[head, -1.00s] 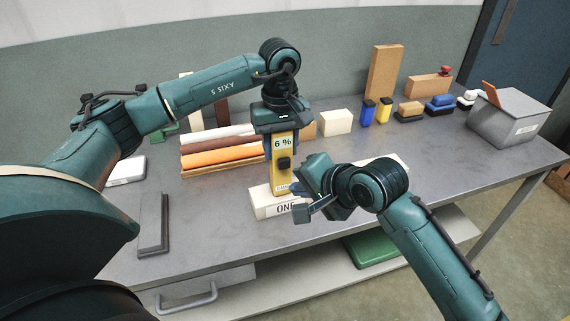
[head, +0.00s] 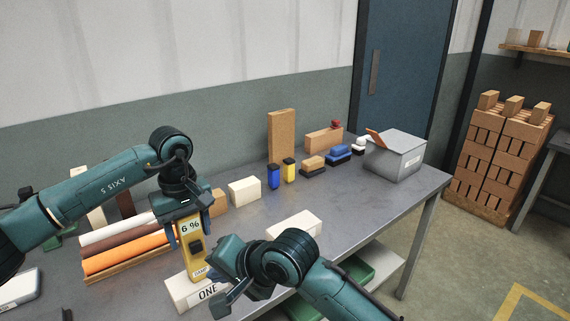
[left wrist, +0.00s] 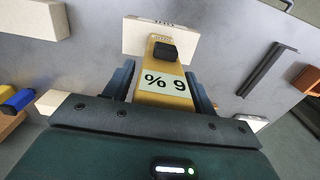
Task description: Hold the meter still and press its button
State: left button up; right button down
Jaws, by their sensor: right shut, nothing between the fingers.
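The yellow meter (head: 191,262) stands upright on a white block marked ONE (head: 183,296); its display reads 6 %. Its dark button (head: 196,246) sits below the display. In the left wrist view the meter (left wrist: 165,98) and button (left wrist: 165,52) show clearly. My right gripper (head: 213,273) is shut and empty, close to the right of the meter's lower part, below the button. Whether it touches the meter I cannot tell. It hides part of the block.
Orange, brown and white rolls (head: 127,247) lie left of the meter. A cream block (head: 244,190), blue and yellow small items and brushes stand at the back. A grey lidded bin (head: 396,158) is at the right end. The bench's middle right (head: 355,205) is clear.

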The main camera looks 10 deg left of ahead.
pick_arm(q)
jog(key=shift+o, duration=1)
